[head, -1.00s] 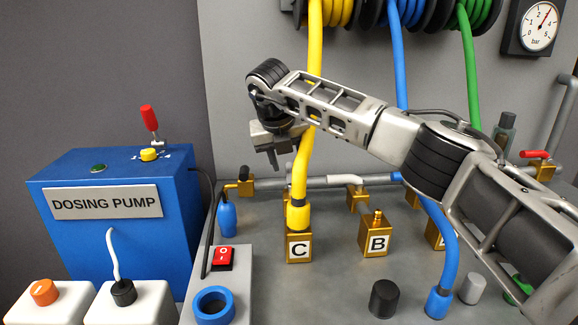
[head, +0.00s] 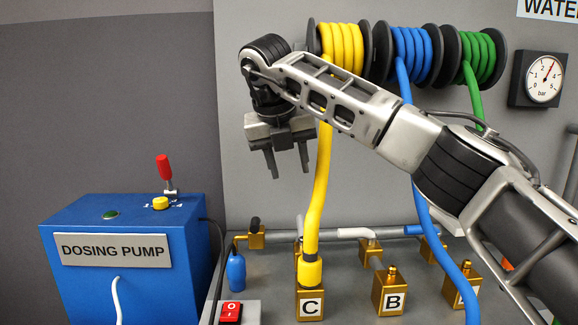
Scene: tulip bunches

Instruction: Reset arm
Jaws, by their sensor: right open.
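My right gripper (head: 289,173) hangs in the upper middle of the head view, fingers pointing down. Its two fingers are apart with nothing between them. It is left of the yellow hose (head: 321,178), well above the bench. My right arm comes in from the lower right and crosses in front of the yellow, blue and green hoses. The yellow hose ends in a yellow connector (head: 310,270) at the brass block marked C (head: 310,303). My left gripper is out of view.
A blue dosing pump (head: 130,285) with a red-handled lever (head: 164,170) stands at lower left. Hose reels (head: 312,40) and a pressure gauge (head: 542,79) are on the wall. Block B (head: 390,296) and a red switch (head: 231,311) sit on the bench. The wall area left of the gripper is clear.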

